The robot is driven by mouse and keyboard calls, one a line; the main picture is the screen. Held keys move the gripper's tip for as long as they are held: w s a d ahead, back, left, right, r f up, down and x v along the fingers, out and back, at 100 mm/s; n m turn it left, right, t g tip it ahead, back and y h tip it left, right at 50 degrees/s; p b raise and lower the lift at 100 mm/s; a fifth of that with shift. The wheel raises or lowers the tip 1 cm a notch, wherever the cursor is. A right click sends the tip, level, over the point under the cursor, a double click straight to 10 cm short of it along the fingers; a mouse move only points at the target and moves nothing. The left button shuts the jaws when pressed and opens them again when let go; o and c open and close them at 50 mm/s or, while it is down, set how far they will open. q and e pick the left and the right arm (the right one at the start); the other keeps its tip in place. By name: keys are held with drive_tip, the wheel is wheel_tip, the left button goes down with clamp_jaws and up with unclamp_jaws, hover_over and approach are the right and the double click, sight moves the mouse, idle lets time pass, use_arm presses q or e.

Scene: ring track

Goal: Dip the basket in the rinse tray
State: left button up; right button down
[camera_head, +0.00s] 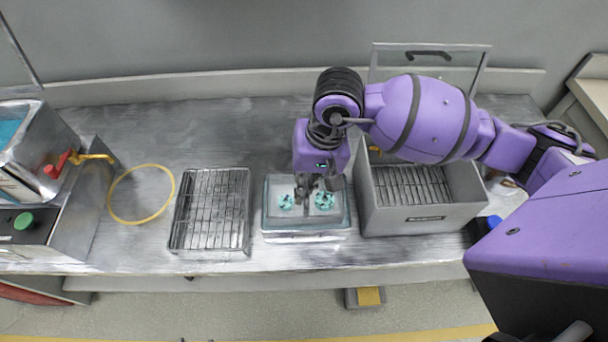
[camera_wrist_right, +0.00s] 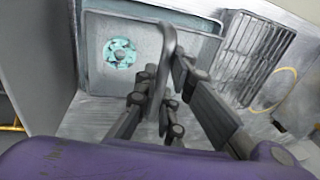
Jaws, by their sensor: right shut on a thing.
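A grey basket (camera_head: 276,191) with teal gear-like parts inside is at the middle of the bench; it also shows in the wrist view (camera_wrist_right: 152,48). My right gripper (camera_head: 313,191) comes down over it from above. In the wrist view my right gripper (camera_wrist_right: 163,85) is shut on the basket's upright grey handle (camera_wrist_right: 167,48). A shallow tray with a pale rim (camera_head: 300,238), apparently the rinse tray, shows around and below the basket. I cannot tell whether the basket touches its bottom. My left gripper is out of view.
A wire rack (camera_head: 211,210) lies just left of the basket. A deep grey bin (camera_head: 415,220) with a wire grid inside stands close on the right. A yellow ring (camera_head: 112,188) lies further left, by a machine with a red valve (camera_head: 52,170). The bench behind the rack is clear.

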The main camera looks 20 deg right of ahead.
wheel_tip(320, 180, down, 2)
drive_tip(key=shift+f+b, duration=0.2)
drive_tip(key=shift+b, duration=0.45)
drive_tip(key=shift+f+b, duration=0.65)
drive_tip(key=shift+f, duration=0.3)
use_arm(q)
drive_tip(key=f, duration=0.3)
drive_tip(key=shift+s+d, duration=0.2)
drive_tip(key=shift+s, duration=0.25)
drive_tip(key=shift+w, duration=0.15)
use_arm(e)
drive_tip(key=shift+r, duration=0.15)
drive_tip(key=shift+w+r+p, duration=0.1)
drive_tip(key=shift+r+p, duration=1.55)
drive_tip(key=shift+r, duration=2.35)
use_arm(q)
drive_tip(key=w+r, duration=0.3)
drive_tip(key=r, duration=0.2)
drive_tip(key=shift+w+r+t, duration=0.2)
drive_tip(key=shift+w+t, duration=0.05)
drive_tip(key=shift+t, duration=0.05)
use_arm(e)
drive_tip(key=shift+r, duration=0.35)
